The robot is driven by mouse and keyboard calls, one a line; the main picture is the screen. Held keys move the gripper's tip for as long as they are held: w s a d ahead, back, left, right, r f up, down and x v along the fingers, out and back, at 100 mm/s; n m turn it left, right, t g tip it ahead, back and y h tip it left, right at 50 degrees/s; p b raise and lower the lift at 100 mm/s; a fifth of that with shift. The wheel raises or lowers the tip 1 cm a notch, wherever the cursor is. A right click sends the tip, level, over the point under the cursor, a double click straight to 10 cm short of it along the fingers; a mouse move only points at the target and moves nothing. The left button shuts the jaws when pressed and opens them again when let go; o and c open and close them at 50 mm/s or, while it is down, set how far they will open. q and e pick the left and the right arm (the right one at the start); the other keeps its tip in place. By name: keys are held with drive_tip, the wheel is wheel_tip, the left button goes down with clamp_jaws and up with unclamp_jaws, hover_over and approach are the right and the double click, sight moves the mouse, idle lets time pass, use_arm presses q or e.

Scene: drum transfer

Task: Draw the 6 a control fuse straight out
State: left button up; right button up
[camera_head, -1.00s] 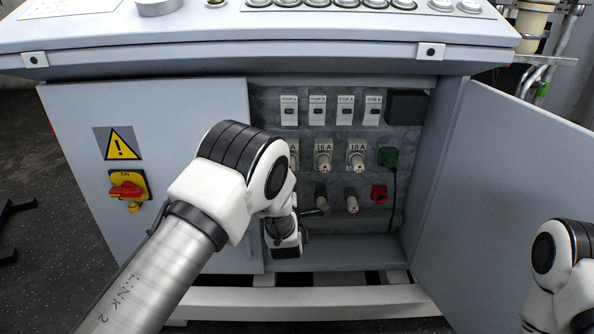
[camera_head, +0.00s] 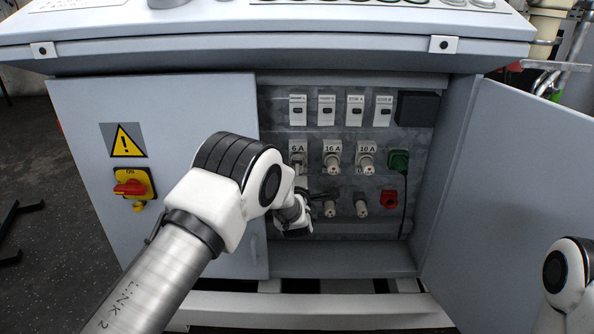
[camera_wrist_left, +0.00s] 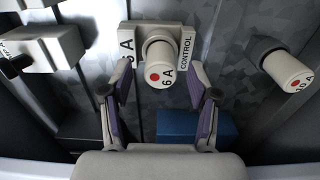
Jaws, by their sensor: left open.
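The 6 A control fuse (camera_wrist_left: 160,68) is a pale round cap with a red dot, seated in its white holder marked 6 A and CONTROL. In the head view the fuse (camera_head: 299,163) is at the left of the fuse row, partly covered by my arm. My left gripper (camera_wrist_left: 161,78) is open, its purple-padded fingers on either side of the cap with a gap at each side. In the head view my left gripper (camera_head: 297,212) is in front of the cabinet, just below that fuse, its fingertips hard to make out. My right gripper is out of view.
The 16 A fuse (camera_head: 332,163) and 10 A fuse (camera_head: 366,160) sit to the right. Lower fuses (camera_head: 361,207), a red socket (camera_head: 389,199) and a green plug (camera_head: 399,161) are nearby. The open door (camera_head: 510,190) bounds the right side. A blue block (camera_wrist_left: 197,126) lies beyond my fingers.

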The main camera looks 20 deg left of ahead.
use_arm(q)
drive_tip(key=shift+w+a+f+b, duration=0.15)
drive_tip(key=shift+w+b, duration=0.1)
drive_tip(key=shift+w, duration=0.25)
drive_tip(key=shift+w+a+f+b, duration=0.1)
drive_tip(key=shift+w+a+b, duration=0.1)
drive_tip(key=shift+w, duration=0.25)
drive_tip(key=shift+w+r, duration=0.2)
drive_tip(key=shift+w, duration=0.1)
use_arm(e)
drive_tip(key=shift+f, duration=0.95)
use_arm(q)
drive_tip(key=shift+b, duration=0.4)
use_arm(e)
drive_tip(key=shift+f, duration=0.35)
use_arm(q)
clamp_jaws()
drive_tip(key=shift+s, duration=0.1)
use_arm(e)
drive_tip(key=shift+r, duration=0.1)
use_arm(q)
drive_tip(key=shift+p+v, duration=0.95)
drive_tip(key=shift+v, duration=1.95)
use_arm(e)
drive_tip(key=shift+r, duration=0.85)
